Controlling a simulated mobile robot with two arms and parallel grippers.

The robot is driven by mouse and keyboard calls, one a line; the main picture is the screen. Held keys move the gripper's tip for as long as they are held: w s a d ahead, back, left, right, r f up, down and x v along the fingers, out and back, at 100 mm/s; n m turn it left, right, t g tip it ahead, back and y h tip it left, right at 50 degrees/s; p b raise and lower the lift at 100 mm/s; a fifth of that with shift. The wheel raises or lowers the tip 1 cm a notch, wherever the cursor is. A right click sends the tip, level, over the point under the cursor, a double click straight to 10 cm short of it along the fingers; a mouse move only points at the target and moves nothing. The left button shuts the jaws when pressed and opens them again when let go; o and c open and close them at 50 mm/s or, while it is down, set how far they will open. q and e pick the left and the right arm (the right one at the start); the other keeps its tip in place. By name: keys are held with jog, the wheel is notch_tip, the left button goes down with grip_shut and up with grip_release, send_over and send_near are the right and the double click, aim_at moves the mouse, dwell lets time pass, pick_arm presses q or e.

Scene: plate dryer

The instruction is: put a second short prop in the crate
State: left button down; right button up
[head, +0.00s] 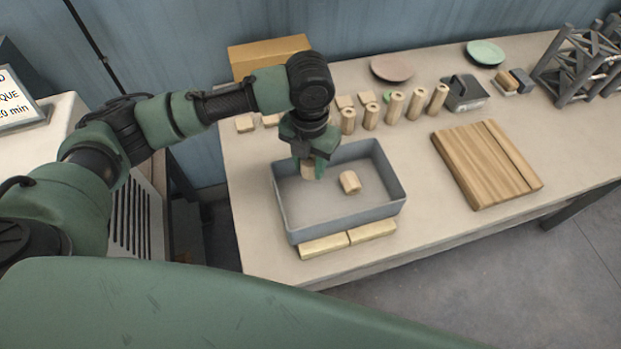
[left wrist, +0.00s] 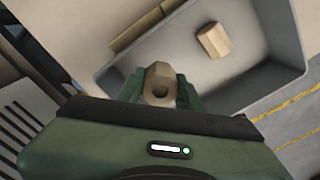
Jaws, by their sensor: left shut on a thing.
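The grey crate (head: 396,203) stands near the front left of the table. One short wooden prop (head: 350,182) lies on its side on the crate floor; it also shows in the left wrist view (left wrist: 214,40). My left gripper (head: 308,166) reaches down over the crate's left part. It is shut on a second short prop (head: 308,172), whose end with a round hole faces the left wrist camera (left wrist: 160,85). I cannot tell whether the held prop touches the crate floor. My right gripper is not in view.
Several upright wooden props (head: 395,107) stand behind the crate, with a grey box (head: 465,93) to their right. A ribbed wooden board (head: 485,163) lies right of the crate. Plates (head: 392,67) lie at the back.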

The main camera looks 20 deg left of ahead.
aim_at(310, 161)
pick_arm(q)
notch_tip(310, 161, down, 7)
jog(key=shift+f+p, duration=0.1)
jog(key=shift+p, duration=0.35)
jog(key=shift+f, duration=0.1)
jog(key=shift+f, duration=0.1)
jog(key=c, duration=0.9)
grip_release()
jog(key=shift+c, duration=0.2)
notch_tip(310, 161, up, 12)
jog(key=shift+r+b, duration=0.15)
jog(key=shift+b, duration=1.1)
